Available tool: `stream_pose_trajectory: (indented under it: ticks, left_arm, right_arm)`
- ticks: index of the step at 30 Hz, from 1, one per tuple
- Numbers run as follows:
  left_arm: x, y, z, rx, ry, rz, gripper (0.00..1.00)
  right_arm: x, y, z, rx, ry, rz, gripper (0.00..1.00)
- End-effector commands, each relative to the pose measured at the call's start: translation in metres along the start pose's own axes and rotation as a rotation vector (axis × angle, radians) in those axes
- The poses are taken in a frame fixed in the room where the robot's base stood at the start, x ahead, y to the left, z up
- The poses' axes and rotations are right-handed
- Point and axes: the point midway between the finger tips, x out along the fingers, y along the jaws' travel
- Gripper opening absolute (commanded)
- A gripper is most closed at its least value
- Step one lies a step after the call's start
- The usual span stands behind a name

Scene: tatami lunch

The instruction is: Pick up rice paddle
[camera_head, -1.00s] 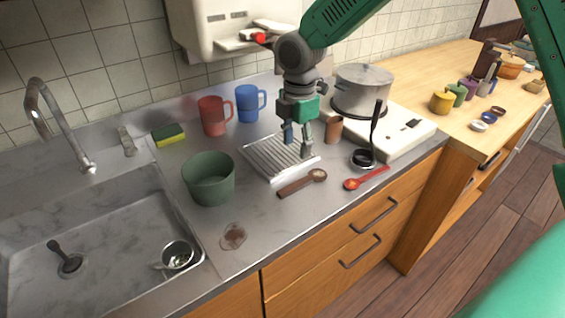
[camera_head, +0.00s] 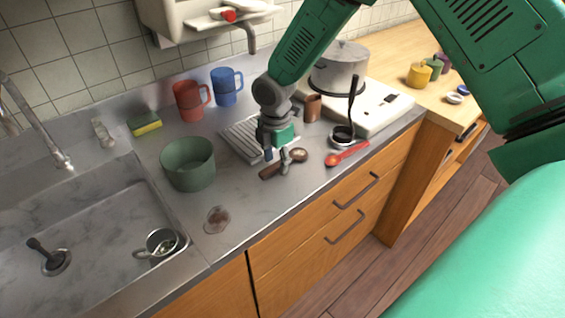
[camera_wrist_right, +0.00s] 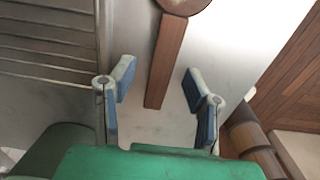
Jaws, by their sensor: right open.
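The rice paddle (camera_head: 299,155), brown wood with a round head and straight handle, lies on the grey counter in front of the drying rack. My right gripper (camera_head: 277,158) is open above it, fingers pointing down. In the right wrist view the paddle's handle (camera_wrist_right: 167,55) runs between the two open fingers (camera_wrist_right: 158,76), with a gap on each side. Its round head is cut off by the top edge there. The fingers hide part of the handle in the head view. My left gripper is not in view.
A drying rack (camera_head: 236,143) lies just behind the paddle, and a red spoon (camera_head: 346,154) lies to its right. A black ladle (camera_head: 342,134) stands near the stove with a pot (camera_head: 340,68). A green bowl (camera_head: 188,165) is to the left.

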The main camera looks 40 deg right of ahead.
Motion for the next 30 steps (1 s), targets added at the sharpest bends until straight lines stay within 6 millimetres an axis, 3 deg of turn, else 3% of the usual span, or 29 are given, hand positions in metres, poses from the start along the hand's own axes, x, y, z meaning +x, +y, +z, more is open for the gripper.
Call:
stream_pose_trajectory:
  ticks: [9, 10, 13, 14, 24, 30]
  left_arm:
    - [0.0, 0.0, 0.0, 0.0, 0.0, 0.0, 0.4]
    - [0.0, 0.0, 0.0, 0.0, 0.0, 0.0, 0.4]
    - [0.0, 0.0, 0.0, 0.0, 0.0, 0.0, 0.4]
    - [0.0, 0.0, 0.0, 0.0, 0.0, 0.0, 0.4]
    - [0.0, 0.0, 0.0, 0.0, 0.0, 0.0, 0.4]
    - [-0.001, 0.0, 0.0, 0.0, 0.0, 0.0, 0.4]
  right_arm:
    - [0.009, -0.001, 0.0, 0.0, -0.001, 0.001, 0.43]
    - [0.009, -0.001, 0.0, 0.0, -0.001, 0.001, 0.4]
    - [0.009, 0.0, 0.0, 0.0, -0.001, 0.001, 0.04]
    - [0.009, 0.0, 0.0, 0.0, -0.001, 0.0, 0.0]
    - [0.007, 0.0, 0.0, 0.0, 0.0, 0.002, 0.0]
    - [-0.021, 0.0, 0.0, 0.0, 0.0, 0.005, 0.0]
